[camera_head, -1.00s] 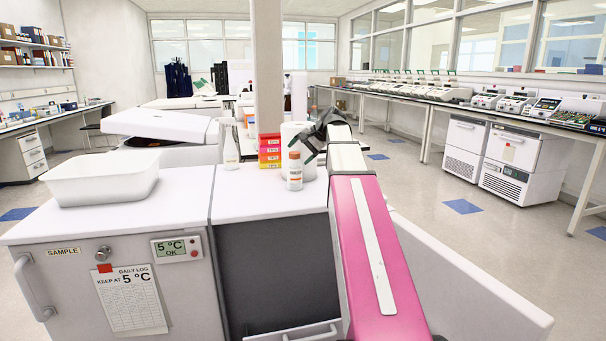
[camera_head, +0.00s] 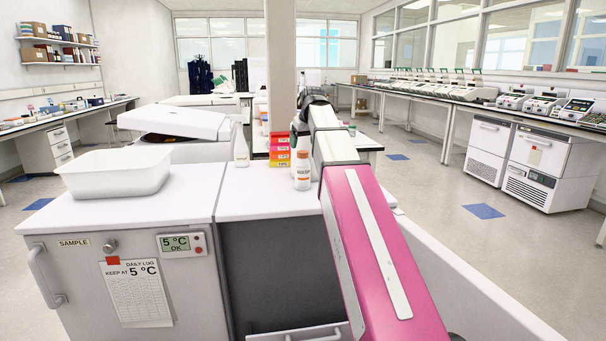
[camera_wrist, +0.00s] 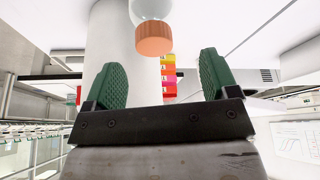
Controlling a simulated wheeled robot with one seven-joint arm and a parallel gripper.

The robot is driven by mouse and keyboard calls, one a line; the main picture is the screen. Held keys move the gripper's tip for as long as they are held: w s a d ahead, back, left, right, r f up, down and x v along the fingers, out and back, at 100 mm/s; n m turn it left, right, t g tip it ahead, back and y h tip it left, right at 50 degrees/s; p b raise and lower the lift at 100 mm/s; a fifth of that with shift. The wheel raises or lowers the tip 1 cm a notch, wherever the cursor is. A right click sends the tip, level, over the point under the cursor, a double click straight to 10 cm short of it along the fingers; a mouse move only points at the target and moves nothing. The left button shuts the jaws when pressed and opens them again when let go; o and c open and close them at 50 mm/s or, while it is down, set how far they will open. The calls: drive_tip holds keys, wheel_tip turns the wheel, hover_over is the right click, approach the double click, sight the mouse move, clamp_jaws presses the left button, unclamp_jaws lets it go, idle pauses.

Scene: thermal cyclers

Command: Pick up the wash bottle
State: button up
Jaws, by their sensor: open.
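A slim white bottle with a narrow tip (camera_head: 241,148), which looks like the wash bottle, stands upright on the white worktop in the head view. To its right stands a white bottle with an orange cap (camera_head: 302,170). In the wrist view the orange-capped bottle (camera_wrist: 154,36) appears upside down at the top, beyond the fingertips and apart from them. My gripper (camera_wrist: 162,82) has its green fingers wide apart with nothing between them. In the head view my arm hides the fingers. I cannot make out the slim bottle in the wrist view.
A white tub (camera_head: 115,172) sits on the worktop at left. A pillar (camera_head: 281,60) rises behind the boxes. The worktop's front middle is clear.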

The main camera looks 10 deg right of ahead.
sight(302, 152)
drive_tip(key=shift+w+d+x, duration=0.1)
drive_tip(key=shift+d+x, duration=0.1)
drive_tip(key=shift+x, duration=1.35)
drive_tip(key=shift+w+d+x, duration=0.1)
drive_tip(key=shift+d+x, duration=0.05)
drive_tip(key=shift+x, duration=1.35)
drive_tip(key=c, duration=1.4)
drive_tip(key=shift+r, duration=0.1)
clamp_jaws()
drive_tip(key=shift+r, duration=0.1)
